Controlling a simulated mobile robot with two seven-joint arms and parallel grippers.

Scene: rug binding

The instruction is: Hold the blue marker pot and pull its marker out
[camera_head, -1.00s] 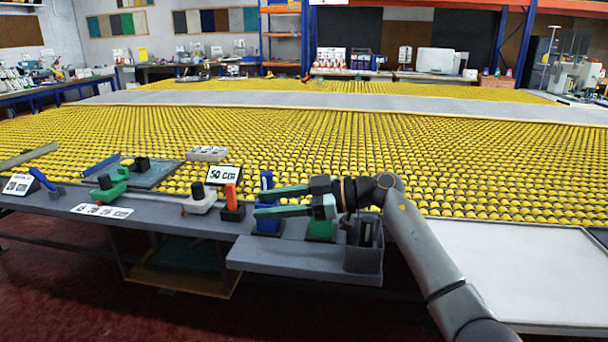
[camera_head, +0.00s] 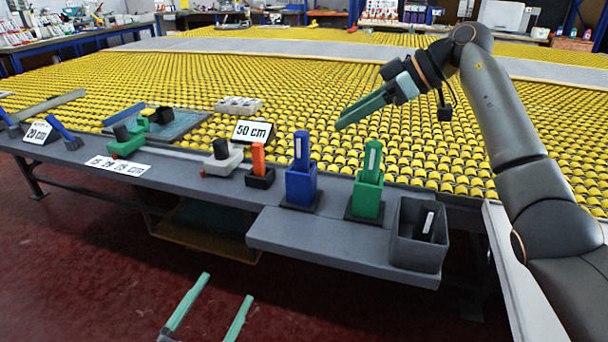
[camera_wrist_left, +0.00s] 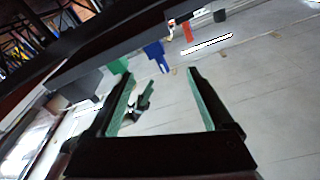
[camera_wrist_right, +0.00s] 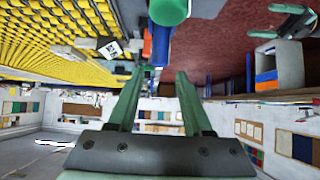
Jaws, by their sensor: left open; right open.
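The blue marker pot (camera_head: 300,187) stands upright on a dark base at the table's front edge. Its blue marker (camera_head: 301,146) stands upright in it, with a pale label. The pot also shows in the left wrist view (camera_wrist_left: 154,52), and blue shows behind the green pot in the right wrist view (camera_wrist_right: 160,48). My left gripper (camera_head: 228,286) is open and empty, low in front of the table, apart from the pot. My right gripper (camera_head: 343,120) is open and empty, raised above the yellow rug, right of the blue marker.
A green pot (camera_head: 367,197) with its marker stands close right of the blue one. A grey bin (camera_head: 418,248) holding a dark item is further right. An orange marker (camera_head: 258,158) in a black holder stands left. A shelf (camera_head: 310,237) juts out in front.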

